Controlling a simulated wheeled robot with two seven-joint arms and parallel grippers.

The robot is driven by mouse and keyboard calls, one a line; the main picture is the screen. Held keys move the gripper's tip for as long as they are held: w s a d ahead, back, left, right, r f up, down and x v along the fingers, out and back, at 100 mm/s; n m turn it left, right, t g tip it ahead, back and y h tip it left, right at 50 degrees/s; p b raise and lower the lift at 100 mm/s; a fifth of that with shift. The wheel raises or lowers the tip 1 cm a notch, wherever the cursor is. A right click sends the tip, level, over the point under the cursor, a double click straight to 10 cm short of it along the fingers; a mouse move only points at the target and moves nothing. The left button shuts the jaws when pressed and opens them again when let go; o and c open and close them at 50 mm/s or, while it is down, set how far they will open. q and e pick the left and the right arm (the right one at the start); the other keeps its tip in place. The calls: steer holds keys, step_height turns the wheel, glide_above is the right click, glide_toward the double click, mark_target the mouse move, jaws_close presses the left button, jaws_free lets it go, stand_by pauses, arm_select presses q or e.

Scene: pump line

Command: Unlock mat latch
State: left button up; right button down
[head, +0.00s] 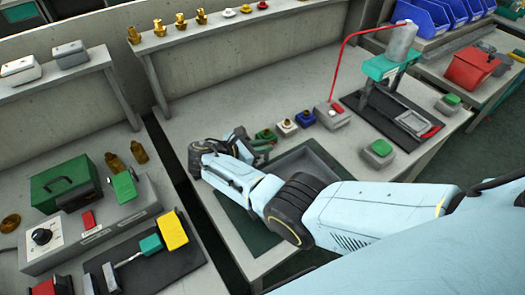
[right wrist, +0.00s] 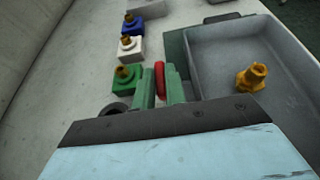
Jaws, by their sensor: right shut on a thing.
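My right gripper (head: 262,150) is low over the middle bench, beside the grey tray and close to the green block. In the right wrist view its two green fingers (right wrist: 160,90) are closed on an upright red piece (right wrist: 160,78), which looks like the mat latch's handle. The latch's base is hidden behind the fingers and wrist. In the head view the arm hides the red piece. A dark green mat (head: 252,236) lies on the bench, partly under my right arm. My left gripper is not in view.
A grey tray (head: 318,152) holds a brass fitting (right wrist: 252,77). Green (right wrist: 127,80), white (right wrist: 131,47) and blue (right wrist: 133,23) blocks with brass fittings stand in a row beside the gripper. A press with a green head (head: 390,65) stands farther right.

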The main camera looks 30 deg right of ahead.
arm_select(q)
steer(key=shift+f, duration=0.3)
arm_select(e)
steer(key=shift+g, duration=0.3)
steer(key=c, duration=1.4)
jaws_free()
steer(key=shift+c, duration=0.2)
